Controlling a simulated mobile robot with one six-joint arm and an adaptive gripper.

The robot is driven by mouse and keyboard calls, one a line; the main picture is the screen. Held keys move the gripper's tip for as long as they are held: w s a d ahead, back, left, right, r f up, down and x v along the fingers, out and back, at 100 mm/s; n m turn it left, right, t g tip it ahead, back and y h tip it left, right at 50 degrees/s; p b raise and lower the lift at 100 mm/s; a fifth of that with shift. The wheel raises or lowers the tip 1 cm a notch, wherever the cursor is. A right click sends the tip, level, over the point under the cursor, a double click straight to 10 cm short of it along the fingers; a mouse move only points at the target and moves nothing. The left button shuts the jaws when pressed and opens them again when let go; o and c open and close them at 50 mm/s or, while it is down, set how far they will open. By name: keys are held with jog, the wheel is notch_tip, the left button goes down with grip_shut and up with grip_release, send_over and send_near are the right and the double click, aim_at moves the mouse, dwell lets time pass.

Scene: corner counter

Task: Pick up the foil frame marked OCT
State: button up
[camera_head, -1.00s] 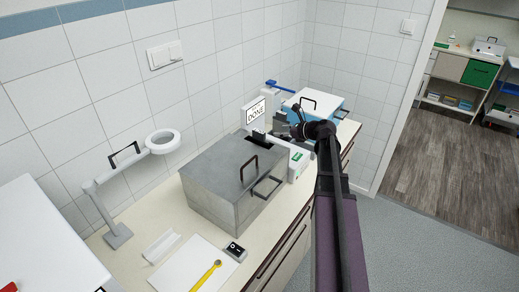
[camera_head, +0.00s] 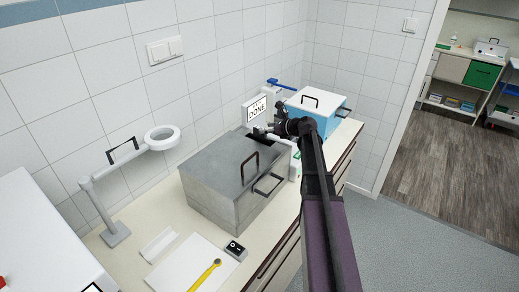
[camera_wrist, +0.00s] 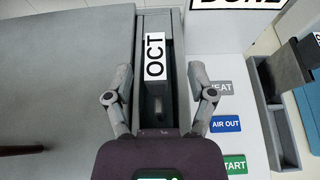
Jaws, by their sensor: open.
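The foil frame marked OCT (camera_wrist: 155,58) shows in the wrist view as a white label with black letters, standing in a dark slot (camera_wrist: 151,104) beside a grey metal surface. My gripper (camera_wrist: 155,76) is open, with one finger on each side of the slot and the frame between them. I cannot tell whether either finger touches it. In the head view my gripper (camera_head: 262,130) is at the back right of the grey metal box (camera_head: 215,180), near a white sign reading DONE (camera_head: 256,108). The frame itself is not distinguishable there.
Buttons marked AIR OUT (camera_wrist: 226,124) and START (camera_wrist: 228,164) lie right of my gripper. A blue box with a white lid (camera_head: 318,103) stands behind. A ring-headed stand (camera_head: 105,205), a white sheet with a yellow tool (camera_head: 205,274) and a small black switch (camera_head: 235,250) are on the counter.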

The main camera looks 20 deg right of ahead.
aim_at(256, 129)
dwell(0.3)
jog(key=shift+a+b+x, duration=0.25)
jog(key=shift+b+x, duration=0.7)
jog(key=shift+x, duration=1.7)
jog(key=shift+s+r, duration=0.1)
jog(key=shift+s, duration=0.05)
grip_shut()
